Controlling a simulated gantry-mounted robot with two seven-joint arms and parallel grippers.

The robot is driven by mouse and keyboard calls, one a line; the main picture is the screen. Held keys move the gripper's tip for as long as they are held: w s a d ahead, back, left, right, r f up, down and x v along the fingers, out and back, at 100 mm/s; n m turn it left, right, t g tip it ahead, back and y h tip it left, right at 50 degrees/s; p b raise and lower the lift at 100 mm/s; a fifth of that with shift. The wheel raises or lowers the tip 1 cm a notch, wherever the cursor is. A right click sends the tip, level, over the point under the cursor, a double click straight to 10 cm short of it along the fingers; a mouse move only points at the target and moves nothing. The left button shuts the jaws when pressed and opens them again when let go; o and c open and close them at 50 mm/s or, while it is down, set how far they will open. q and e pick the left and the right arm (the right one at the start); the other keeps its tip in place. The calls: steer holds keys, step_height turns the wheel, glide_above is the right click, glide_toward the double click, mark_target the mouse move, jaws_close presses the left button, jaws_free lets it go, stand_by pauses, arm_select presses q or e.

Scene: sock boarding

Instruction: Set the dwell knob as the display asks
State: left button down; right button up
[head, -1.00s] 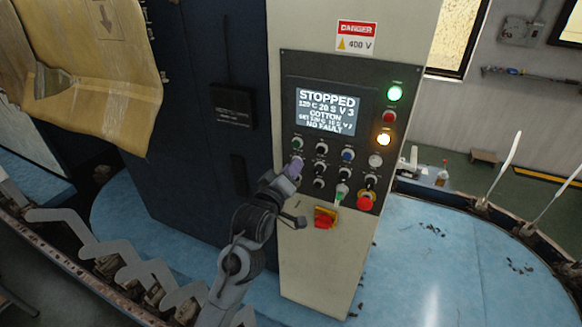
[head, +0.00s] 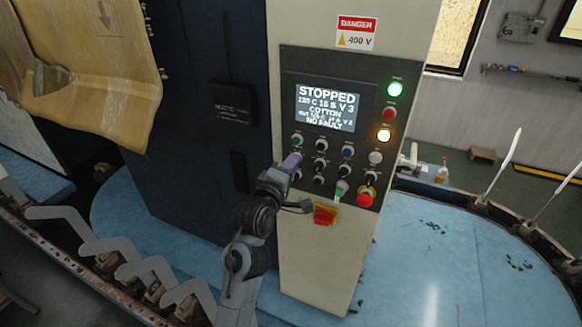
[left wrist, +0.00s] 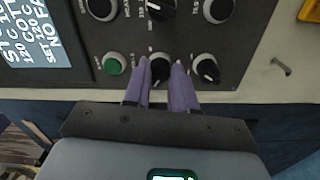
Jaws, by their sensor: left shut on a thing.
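The control panel's display (head: 327,108) reads STOPPED, then a line that looks like 120 or 220 C, 10 S, V 3, then COTTON. The blurred set line seems to include 10 S, above NO FAULT. My left gripper (head: 294,160) is at the panel's left knob column, below the green button. In the left wrist view its purple fingers (left wrist: 160,75) are shut on a black knob (left wrist: 158,66), one on each side. The fingers hide part of the knob, and its label cannot be read. In the head view the gripper hides this knob. My right gripper is not in view.
Other knobs (head: 320,162) and buttons sit close around the gripper. A red emergency button (head: 365,201) is at the panel's lower right, and a red and yellow switch (head: 325,214) is below the panel. The green (head: 395,89) and amber (head: 384,135) lamps are lit.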

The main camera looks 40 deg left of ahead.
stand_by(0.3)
arm_select(q)
steer(key=c, duration=0.9)
jaws_free()
steer(key=shift+r, duration=0.1)
